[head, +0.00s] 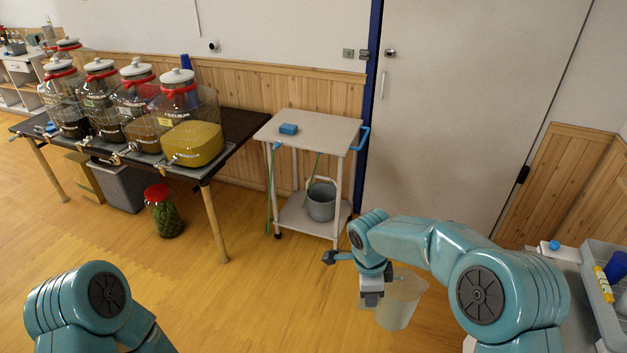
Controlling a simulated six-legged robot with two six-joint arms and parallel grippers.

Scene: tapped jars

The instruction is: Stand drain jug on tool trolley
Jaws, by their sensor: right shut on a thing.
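The drain jug (404,302) is a translucent, pale vessel at the lower centre right. My right gripper (372,297) is shut on it at its left side and holds it above the floor, tilted a little in the picture. The tool trolley (325,127) stands farther back against the panelled wall, apart from the jug.
A dark table (236,128) at the left holds several tapped jars (190,140). A red-lidded jar (163,212) and a grey bin (122,187) are on the floor there. A grey tray (597,290) is at the right edge. The floor before the trolley is clear.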

